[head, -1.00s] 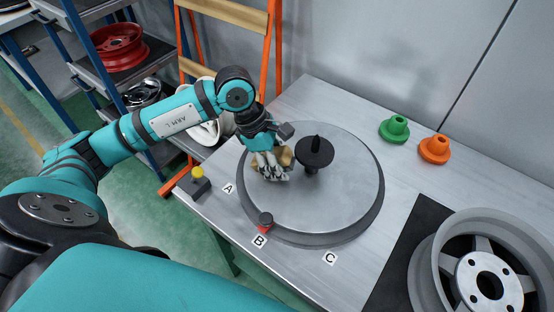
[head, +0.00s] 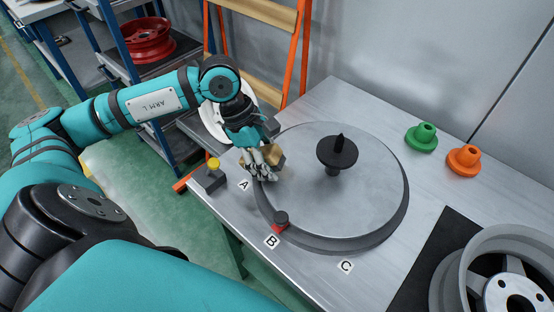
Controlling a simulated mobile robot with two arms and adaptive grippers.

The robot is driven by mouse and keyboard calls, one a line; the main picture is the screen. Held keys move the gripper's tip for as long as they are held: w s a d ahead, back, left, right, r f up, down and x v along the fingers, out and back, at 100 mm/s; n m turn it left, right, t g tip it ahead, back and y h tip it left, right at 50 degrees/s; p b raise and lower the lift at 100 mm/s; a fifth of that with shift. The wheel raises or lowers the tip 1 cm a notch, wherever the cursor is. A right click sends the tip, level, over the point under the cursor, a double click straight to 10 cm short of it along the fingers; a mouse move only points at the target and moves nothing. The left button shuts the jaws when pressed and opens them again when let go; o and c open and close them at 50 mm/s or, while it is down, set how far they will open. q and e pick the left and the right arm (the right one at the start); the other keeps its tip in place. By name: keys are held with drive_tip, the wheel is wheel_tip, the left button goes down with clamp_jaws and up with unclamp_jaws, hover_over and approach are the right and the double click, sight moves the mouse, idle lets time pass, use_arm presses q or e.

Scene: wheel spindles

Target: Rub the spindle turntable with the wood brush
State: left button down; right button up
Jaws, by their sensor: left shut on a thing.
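The spindle turntable (head: 340,205) is a round grey metal disc on the bench, with a black spindle (head: 338,154) standing upright at its middle. My left gripper (head: 263,172) is over the turntable's left rim, near label A. It is shut on the wood brush (head: 273,155), a tan block partly hidden by the fingers. I cannot tell whether the brush touches the disc. My right gripper is not in view.
A grey wheel (head: 500,275) lies on a dark mat (head: 425,270).

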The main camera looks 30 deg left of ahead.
sight(282, 165)
use_arm(q)
drive_tip(key=shift+s+d+f+b, duration=0.2)
drive_tip(key=shift+s+d+b, duration=0.2)
drive_tip(key=shift+s, duration=0.15)
drive_tip(key=shift+d, duration=0.1)
drive_tip(key=shift+w+d, duration=0.5)
drive_tip(key=shift+d, duration=0.2)
drive_tip(key=shift+w+d, duration=0.5)
drive_tip(key=shift+d, duration=0.15)
drive_tip(key=shift+w+d+f, duration=0.1)
drive_tip(key=shift+w+d, duration=0.45)
drive_tip(key=shift+d, duration=0.15)
drive_tip(key=shift+w+d+f, duration=0.1)
drive_tip(key=shift+w+d, duration=0.4)
drive_tip(key=shift+d, duration=0.2)
drive_tip(key=shift+r, duration=0.15)
wheel_tip(282, 165, up, 6)
drive_tip(key=p, duration=0.3)
drive_tip(key=shift+f, duration=0.2)
drive_tip(key=shift+r, duration=0.1)
drive_tip(key=shift+r, duration=0.1)
